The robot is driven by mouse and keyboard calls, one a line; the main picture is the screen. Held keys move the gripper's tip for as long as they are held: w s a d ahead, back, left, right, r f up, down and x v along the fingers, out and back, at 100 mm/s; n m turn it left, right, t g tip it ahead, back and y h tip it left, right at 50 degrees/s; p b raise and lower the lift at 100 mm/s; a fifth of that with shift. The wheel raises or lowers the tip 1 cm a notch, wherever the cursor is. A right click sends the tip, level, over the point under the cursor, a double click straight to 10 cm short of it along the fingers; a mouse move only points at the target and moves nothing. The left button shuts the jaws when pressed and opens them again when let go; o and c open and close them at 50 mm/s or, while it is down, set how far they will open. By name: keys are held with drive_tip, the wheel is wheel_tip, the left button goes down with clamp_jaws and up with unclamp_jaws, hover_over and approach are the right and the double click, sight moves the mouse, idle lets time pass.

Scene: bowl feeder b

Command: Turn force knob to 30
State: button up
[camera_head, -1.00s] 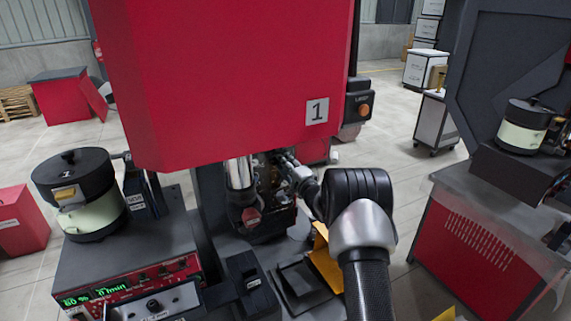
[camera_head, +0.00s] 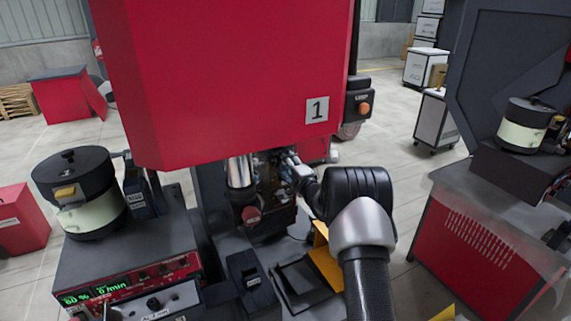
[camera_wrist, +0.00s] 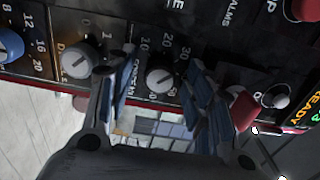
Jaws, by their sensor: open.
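In the wrist view, a dark panel (camera_wrist: 225,52) with printed scales fills the top. A pale round knob (camera_wrist: 160,78) with a scale in tens around it sits between my fingers. The small label beside it is partly hidden and looks like a force label. My gripper (camera_wrist: 160,74) is open, one finger on each side of this knob; I cannot tell whether either touches it. The pointer's exact reading is too small to tell. In the head view, my gripper (camera_head: 298,168) reaches under the red machine head (camera_head: 235,80), and the knob cannot be made out there.
Another pale knob (camera_wrist: 78,60) lies just left of my left finger, with a blue knob (camera_wrist: 10,45) beyond it. A red knob (camera_wrist: 242,105) and a small toggle (camera_wrist: 276,96) lie to the right. In the head view, a bowl feeder (camera_head: 78,190) stands left.

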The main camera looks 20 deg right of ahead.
drive_tip(key=s, duration=1.2)
drive_tip(key=shift+d, duration=0.2)
drive_tip(key=s+a+r+n+g+h+b, duration=0.35)
drive_tip(key=s+a+r+n+g, duration=0.25)
drive_tip(key=s+a+r+n, duration=0.45)
drive_tip(key=s+a+f+n+g+y+b, duration=0.1)
drive_tip(key=s+a+f+n+g, duration=0.1)
drive_tip(key=s, duration=0.8)
drive_tip(key=s+a+f+n+g+y+b, duration=0.1)
drive_tip(key=s+a+f+n+g, duration=0.1)
drive_tip(key=s+a, duration=0.4)
drive_tip(key=s+a+f+n+g+y+b, duration=0.1)
drive_tip(key=s+a+f+n+g, duration=0.2)
drive_tip(key=s, duration=1.3)
wheel_tip(320, 180, down, 2)
drive_tip(key=shift+s+a+f+b, duration=0.1)
drive_tip(key=shift+s+a+b, duration=0.2)
drive_tip(key=shift+a, duration=0.3)
